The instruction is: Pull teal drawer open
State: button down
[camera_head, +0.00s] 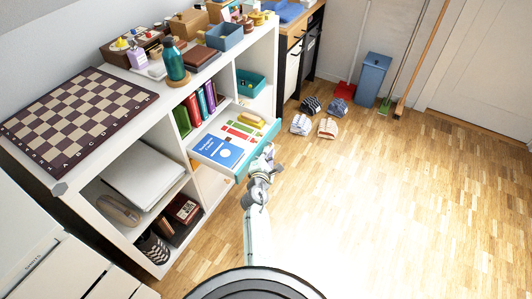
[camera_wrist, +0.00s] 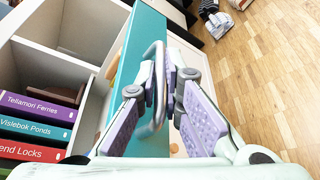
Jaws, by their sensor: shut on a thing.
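The teal drawer stands pulled out of the white shelf unit, with its teal front (camera_head: 273,134) facing the room. A blue book (camera_head: 218,152) and other small items lie inside it. In the wrist view the teal front (camera_wrist: 142,40) carries a silver bar handle (camera_wrist: 159,55). My gripper (camera_wrist: 167,85) is shut on this handle, with its purple-padded fingers on either side of the bar. In the head view my gripper (camera_head: 263,160) is at the outer side of the drawer front and hides the handle.
The white shelf unit (camera_head: 150,125) holds a chessboard (camera_head: 78,118), a teal bottle (camera_head: 172,62) and upright books (camera_head: 196,108). Shoes (camera_head: 318,116) and a blue bin (camera_head: 373,80) stand on the floor beyond. The wooden floor (camera_head: 400,200) to the right is clear.

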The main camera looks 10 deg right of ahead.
jog(key=c, duration=2)
grip_release()
jog(key=shift+s, duration=0.1)
jog(key=v, duration=1.2)
